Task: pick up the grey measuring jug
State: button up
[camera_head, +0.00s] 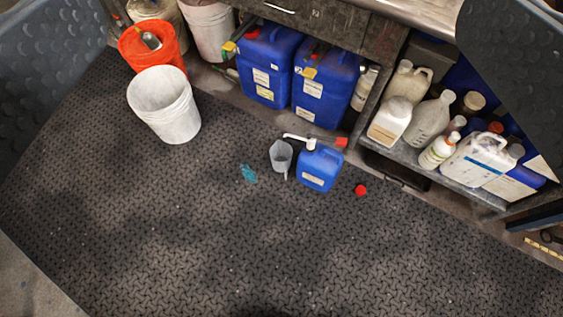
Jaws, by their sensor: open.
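The grey measuring jug (281,157) stands on the dark patterned mat near the middle of the view. A small blue canister (319,169) stands close to its right, with a white and red piece (312,140) at its top. I cannot tell whether the jug touches the canister. My gripper (285,80) shows as two dark textured fingers at the far left and upper right edges, spread wide apart. It is open, with nothing held between the fingers, and the jug lies beyond them on the floor.
A teal crumpled item (248,173) lies left of the jug, and a red cap (361,190) lies right of the canister. A white bucket (164,104), an orange bucket (150,48), large blue canisters (325,85) and a shelf of bottles (455,181) stand behind. The front mat (220,250) is clear.

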aim_at(280, 152)
jog(key=z, duration=0.35)
jog(key=i, duration=1.3)
jog(key=u, duration=0.55)
